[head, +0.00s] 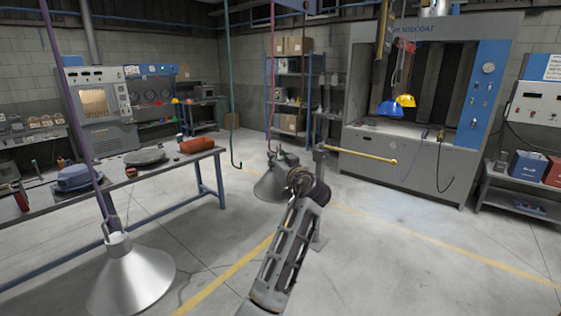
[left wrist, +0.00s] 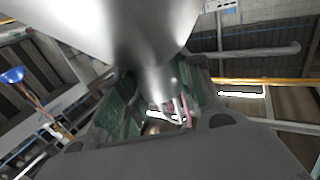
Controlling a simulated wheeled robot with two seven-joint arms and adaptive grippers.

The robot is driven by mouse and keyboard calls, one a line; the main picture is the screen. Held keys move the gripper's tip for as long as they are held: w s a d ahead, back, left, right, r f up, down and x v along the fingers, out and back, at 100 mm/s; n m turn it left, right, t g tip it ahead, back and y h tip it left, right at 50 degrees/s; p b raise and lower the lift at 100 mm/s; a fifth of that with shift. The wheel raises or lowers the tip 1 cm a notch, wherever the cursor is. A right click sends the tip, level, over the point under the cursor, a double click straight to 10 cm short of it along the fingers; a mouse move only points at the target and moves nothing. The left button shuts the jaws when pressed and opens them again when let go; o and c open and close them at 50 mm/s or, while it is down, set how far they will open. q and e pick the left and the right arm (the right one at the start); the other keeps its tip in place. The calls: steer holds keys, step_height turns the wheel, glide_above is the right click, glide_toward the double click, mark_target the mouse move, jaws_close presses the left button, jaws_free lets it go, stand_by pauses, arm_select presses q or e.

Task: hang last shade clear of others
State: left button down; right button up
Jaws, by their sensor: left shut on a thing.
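My left gripper (head: 291,173) reaches forward at the middle of the head view and is shut on a silver cone shade (head: 268,187). In the left wrist view the gripper (left wrist: 160,105) has its green pads around the neck of this shade (left wrist: 130,30). Another silver shade (head: 132,282) hangs at the lower left on a purple strap (head: 70,115). A teal strap with an empty hook (head: 235,163) hangs between them.
A workbench (head: 205,151) with a blue lid-like item (head: 76,178) stands left. A post with a yellow bar (head: 360,156) stands just right of the gripper. Blue (head: 390,110) and yellow (head: 405,100) hoods hang before the booth (head: 400,180). The floor at lower right is clear.

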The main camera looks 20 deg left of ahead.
arm_select(q)
steer(key=shift+w+a+r, duration=0.1)
steer(key=shift+w+a, duration=0.1)
steer(key=shift+a, duration=0.3)
steer(key=shift+w+a, duration=0.15)
steer(key=shift+a, duration=0.3)
steer(key=shift+f+b, duration=0.25)
steer(key=shift+b, duration=0.05)
stand_by(0.4)
steer(key=shift+f+b, duration=1.1)
steer(key=shift+b, duration=0.05)
stand_by(0.8)
steer(key=c, duration=0.9)
jaws_free()
steer(key=shift+r, duration=5)
